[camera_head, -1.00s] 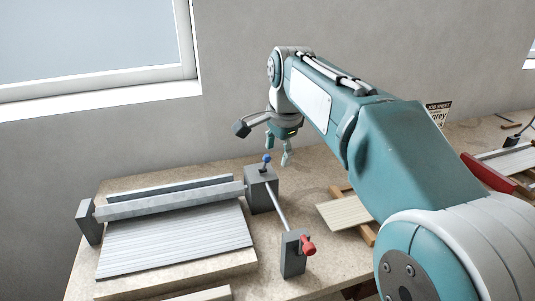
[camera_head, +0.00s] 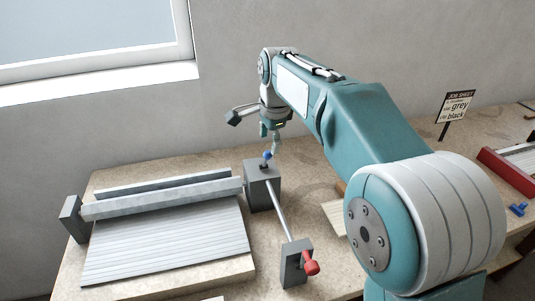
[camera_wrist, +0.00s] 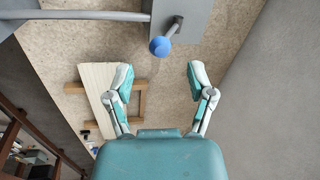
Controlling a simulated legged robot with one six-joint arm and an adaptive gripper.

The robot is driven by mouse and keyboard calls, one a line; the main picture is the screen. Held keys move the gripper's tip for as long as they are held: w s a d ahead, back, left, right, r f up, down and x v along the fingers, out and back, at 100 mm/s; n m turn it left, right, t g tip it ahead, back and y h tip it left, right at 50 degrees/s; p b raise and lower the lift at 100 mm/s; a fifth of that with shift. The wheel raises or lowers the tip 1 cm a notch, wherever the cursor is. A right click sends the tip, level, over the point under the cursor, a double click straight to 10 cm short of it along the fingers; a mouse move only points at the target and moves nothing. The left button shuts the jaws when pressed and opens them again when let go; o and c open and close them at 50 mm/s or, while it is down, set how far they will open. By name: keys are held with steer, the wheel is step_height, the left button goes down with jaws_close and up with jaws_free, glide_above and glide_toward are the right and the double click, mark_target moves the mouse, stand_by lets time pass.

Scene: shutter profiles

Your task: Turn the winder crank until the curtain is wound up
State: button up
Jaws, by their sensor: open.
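A winder box (camera_head: 262,190), dark grey, stands at the right end of the roller (camera_head: 160,198). On its top is a short crank with a blue ball knob (camera_head: 267,156). The knob shows in the wrist view (camera_wrist: 160,46) on its bent grey arm. The grey slatted curtain (camera_head: 165,240) lies spread out in front of the roller. My gripper (camera_head: 270,141) is just above the knob, pointing down. In the wrist view my gripper (camera_wrist: 160,72) is open and empty, with the knob centred between the fingers but beyond the tips.
A rod runs from the box to a front post (camera_head: 296,262) with a red handle (camera_head: 311,266). A job sheet sign (camera_head: 455,106) stands at the back right. A red tray (camera_head: 505,170) and a blue part (camera_head: 518,209) are at the right. The wall is close behind the bench.

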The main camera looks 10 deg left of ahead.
mark_target(267, 152)
steer(key=x, duration=0.5)
steer(key=shift+a+f, duration=0.1)
steer(key=shift+f, duration=0.2)
jaws_close()
